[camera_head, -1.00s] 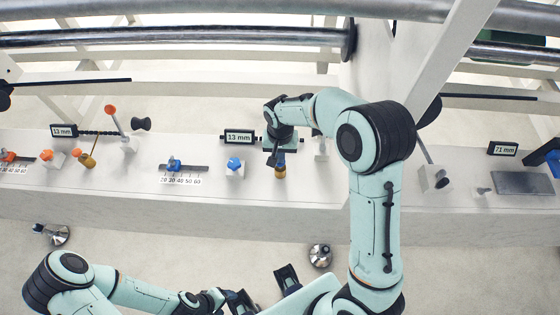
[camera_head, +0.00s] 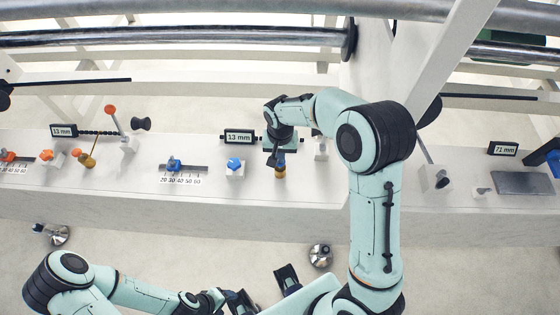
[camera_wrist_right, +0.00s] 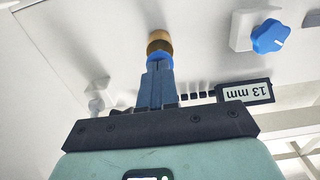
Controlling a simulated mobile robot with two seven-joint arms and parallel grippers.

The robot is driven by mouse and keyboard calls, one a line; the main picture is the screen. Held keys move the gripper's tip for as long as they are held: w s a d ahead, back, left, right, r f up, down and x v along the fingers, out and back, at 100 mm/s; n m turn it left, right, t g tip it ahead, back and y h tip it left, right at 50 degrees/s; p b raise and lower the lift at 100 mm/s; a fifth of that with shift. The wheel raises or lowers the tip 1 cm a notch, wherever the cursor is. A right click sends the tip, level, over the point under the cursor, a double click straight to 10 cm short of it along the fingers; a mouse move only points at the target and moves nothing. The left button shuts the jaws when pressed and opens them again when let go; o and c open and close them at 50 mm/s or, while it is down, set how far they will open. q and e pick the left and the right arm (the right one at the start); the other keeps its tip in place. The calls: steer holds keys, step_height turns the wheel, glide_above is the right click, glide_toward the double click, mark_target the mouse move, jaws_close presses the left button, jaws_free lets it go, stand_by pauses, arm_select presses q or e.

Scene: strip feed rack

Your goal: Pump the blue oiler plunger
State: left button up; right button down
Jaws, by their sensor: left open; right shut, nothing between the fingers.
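The oiler (camera_head: 280,172) stands on the white bench, a small brass body in the head view. In the right wrist view its brass body (camera_wrist_right: 160,42) carries a blue plunger (camera_wrist_right: 160,58). My right gripper (camera_head: 280,158) is over the oiler from above. Its fingers (camera_wrist_right: 157,76) are shut with nothing between them, and their tips are at the blue plunger, seemingly touching its top. The gripper hides most of the plunger in the head view. My left gripper (camera_head: 264,289) is open and empty, low in the head view in front of the bench.
Left of the oiler are a blue knob (camera_head: 235,163), a 13 mm display (camera_head: 238,137) and a scale with a blue slider (camera_head: 174,165). An orange-tipped lever (camera_head: 111,110) stands further left. A white diagonal beam (camera_head: 440,65) rises close right of my right arm.

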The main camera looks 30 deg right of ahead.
steer(key=shift+f+b, duration=0.35)
steer(key=shift+f, duration=0.35)
steer(key=shift+r+p, duration=0.5)
steer(key=shift+r, duration=0.25)
steer(key=shift+f, duration=0.1)
steer(key=shift+f+b, duration=0.45)
steer(key=shift+f, duration=0.15)
steer(key=shift+r+p, duration=0.95)
steer(key=shift+r, duration=0.5)
steer(key=shift+f, duration=0.1)
